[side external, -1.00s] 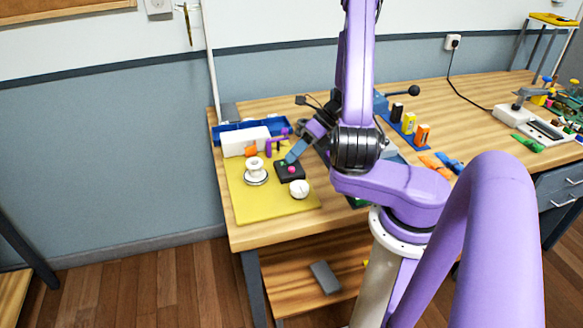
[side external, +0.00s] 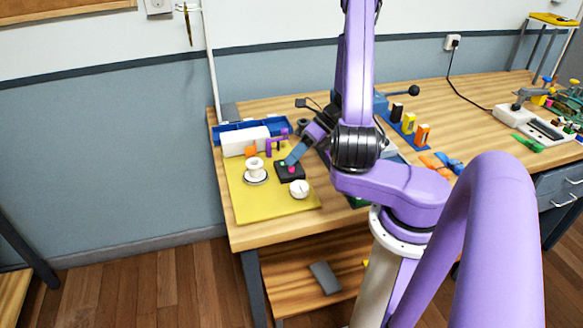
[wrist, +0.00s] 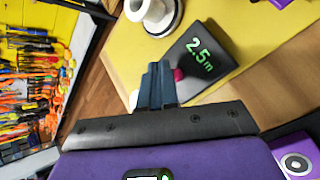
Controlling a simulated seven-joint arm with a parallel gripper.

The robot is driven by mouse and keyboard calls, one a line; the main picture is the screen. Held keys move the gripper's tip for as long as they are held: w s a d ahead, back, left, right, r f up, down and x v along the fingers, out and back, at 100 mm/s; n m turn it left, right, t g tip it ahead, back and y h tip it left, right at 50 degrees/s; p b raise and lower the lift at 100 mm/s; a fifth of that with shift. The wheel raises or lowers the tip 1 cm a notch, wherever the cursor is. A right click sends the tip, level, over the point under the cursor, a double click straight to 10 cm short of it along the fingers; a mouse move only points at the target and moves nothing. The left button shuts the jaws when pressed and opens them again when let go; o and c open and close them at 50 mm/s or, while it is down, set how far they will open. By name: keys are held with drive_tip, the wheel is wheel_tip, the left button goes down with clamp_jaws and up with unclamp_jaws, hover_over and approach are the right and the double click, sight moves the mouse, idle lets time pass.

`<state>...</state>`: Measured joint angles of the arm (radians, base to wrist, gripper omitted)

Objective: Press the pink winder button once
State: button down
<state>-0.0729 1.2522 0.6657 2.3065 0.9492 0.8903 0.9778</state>
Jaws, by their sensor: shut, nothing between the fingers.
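The pink winder button (side external: 291,168) sits on a small black box (side external: 296,178) on the yellow board. In the wrist view the button (wrist: 179,74) shows at the near edge of the box (wrist: 222,65), beside the green "2.5 m" readout, partly covered by my fingers. My gripper (side external: 289,161) is shut and empty, its blue-grey fingers pointing down at the box. In the wrist view the fingertips (wrist: 157,68) are just left of the button. I cannot tell whether they touch it or the box.
A white spool (side external: 255,170) stands left of the box, and a white round knob (side external: 299,188) is in front of it. A white block (side external: 246,141), an orange piece and a purple bracket (side external: 278,144) lie behind. The front of the yellow board (side external: 258,208) is clear.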

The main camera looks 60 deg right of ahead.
sight(294, 170)
drive_tip(key=shift+f, duration=0.5)
idle(0.7)
drive_tip(key=shift+r, duration=0.95)
drive_tip(key=shift+r, duration=2.5)
